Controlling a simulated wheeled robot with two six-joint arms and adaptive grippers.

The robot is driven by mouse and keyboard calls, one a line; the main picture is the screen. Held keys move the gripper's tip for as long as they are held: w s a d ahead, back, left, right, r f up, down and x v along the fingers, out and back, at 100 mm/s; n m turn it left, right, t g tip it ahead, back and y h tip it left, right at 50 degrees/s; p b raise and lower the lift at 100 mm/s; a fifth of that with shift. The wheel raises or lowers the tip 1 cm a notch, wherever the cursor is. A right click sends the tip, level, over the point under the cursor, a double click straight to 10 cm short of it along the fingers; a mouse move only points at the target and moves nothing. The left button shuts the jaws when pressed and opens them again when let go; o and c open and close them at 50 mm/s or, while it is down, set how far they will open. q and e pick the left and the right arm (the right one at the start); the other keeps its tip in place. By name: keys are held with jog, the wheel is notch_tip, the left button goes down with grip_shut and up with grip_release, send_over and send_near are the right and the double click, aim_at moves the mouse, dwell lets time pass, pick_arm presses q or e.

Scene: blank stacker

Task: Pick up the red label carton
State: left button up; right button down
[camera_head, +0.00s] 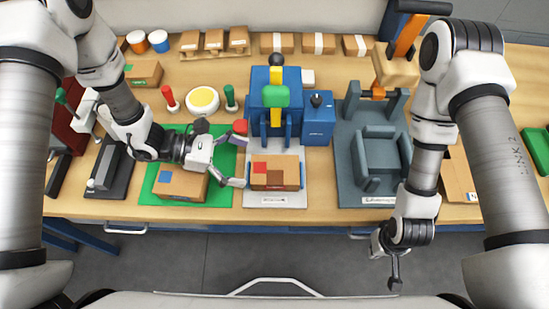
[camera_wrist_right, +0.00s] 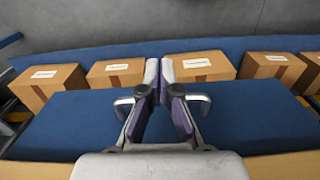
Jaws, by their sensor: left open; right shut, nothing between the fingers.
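The red label carton (camera_head: 287,173) is a brown box with a red patch on its top left and a darker red-brown patch beside it. It lies on a light grey plate (camera_head: 252,200) in front of a blue machine. My left gripper (camera_head: 241,156) is open just left of the carton, with its fingers spread and nothing between them. The lower fingertip is close to the carton's left side; whether it touches, I cannot tell. My right gripper (camera_head: 395,282) is shut and empty, hanging in front of the table's edge. Its closed fingers show in the right wrist view (camera_wrist_right: 161,92).
A blue label carton (camera_head: 183,187) lies on a green mat (camera_head: 154,160) under my left arm. The blue machine (camera_head: 260,108) stands behind the red label carton. A grey fixture (camera_head: 380,153) stands to the right. Several cartons (camera_wrist_right: 205,66) line a blue surface in the wrist view.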

aim_at(270, 170)
pick_arm(q)
jog(key=d, duration=0.1)
jog(key=s+d+p, duration=0.2)
jog(key=d, duration=0.1)
jog(key=shift+d+r, duration=0.1)
jog(key=shift+r, duration=0.15)
jog(key=shift+w+d+f+p, duration=0.25)
jog(key=shift+d+f, duration=0.2)
jog(key=shift+d, duration=0.15)
jog(key=shift+w+d+f+p, duration=0.25)
jog(key=shift+d+f, duration=0.2)
jog(key=shift+d, duration=0.1)
jog(key=shift+w+d+f, duration=0.1)
jog(key=shift+s, duration=0.25)
jog(key=shift+c, duration=1.1)
jog(key=shift+a, duration=0.2)
jog(key=c, duration=0.6)
jog(key=shift+c, duration=1.4)
pick_arm(e)
jog(key=r, duration=0.1)
jog(key=s+r, duration=0.1)
jog(key=r, duration=0.1)
jog(key=shift+r, duration=0.25)
jog(key=shift+s+r, duration=0.1)
